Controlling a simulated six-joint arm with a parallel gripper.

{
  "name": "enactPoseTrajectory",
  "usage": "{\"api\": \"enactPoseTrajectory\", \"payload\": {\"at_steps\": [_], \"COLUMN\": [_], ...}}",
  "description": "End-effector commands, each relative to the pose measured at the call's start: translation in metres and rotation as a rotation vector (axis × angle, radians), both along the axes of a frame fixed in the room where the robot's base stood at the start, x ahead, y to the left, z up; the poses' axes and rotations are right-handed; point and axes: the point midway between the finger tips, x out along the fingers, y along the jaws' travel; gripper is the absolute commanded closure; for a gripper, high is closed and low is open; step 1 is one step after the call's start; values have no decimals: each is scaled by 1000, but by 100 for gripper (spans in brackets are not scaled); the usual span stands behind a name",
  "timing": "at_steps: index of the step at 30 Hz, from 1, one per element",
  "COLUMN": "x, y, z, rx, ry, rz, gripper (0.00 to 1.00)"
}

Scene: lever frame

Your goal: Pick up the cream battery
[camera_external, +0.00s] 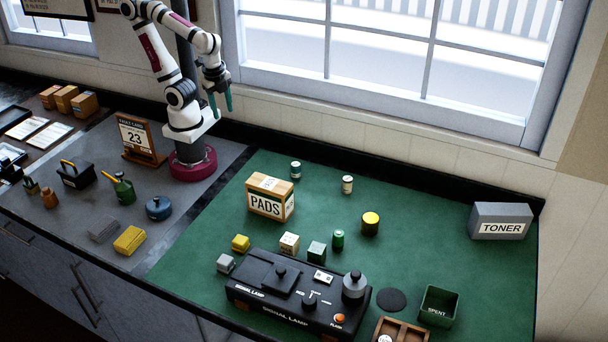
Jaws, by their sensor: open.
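A small cream cylinder (347,185), which looks like the cream battery, stands upright on the green mat (430,255) toward the back middle. Nothing touches it. My gripper (221,105) is raised high at the upper left, in front of the wall by the window. Its two teal fingers point down, apart and empty. It is well to the left of the cream battery and far above the mat.
Other upright cylinders are dark green-and-white (296,170), green (338,239) and yellow (370,223). A PADS box (270,198) stands left of the battery. Several small blocks line the signal lamp unit (300,293). A TONER box (501,221) is at right.

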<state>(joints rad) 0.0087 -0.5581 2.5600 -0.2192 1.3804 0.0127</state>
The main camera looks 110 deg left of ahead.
Motion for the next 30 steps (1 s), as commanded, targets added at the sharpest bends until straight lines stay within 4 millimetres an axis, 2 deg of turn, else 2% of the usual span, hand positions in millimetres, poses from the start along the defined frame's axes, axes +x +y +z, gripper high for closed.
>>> {"api": "enactPoseTrajectory", "payload": {"at_steps": [9,13,22,23,26,30], "x": [0,0,5,12,65,182], "y": [0,0,-1,-2,-7,-8], "z": [0,0,-2,-4,-23,-68], "rx": [0,0,-4,-9,-54,-133], "ry": [0,0,-8,-21,-130,-412], "rz": [0,0,5,14,68,156], "gripper": [50,27,26,26,26,26]}}
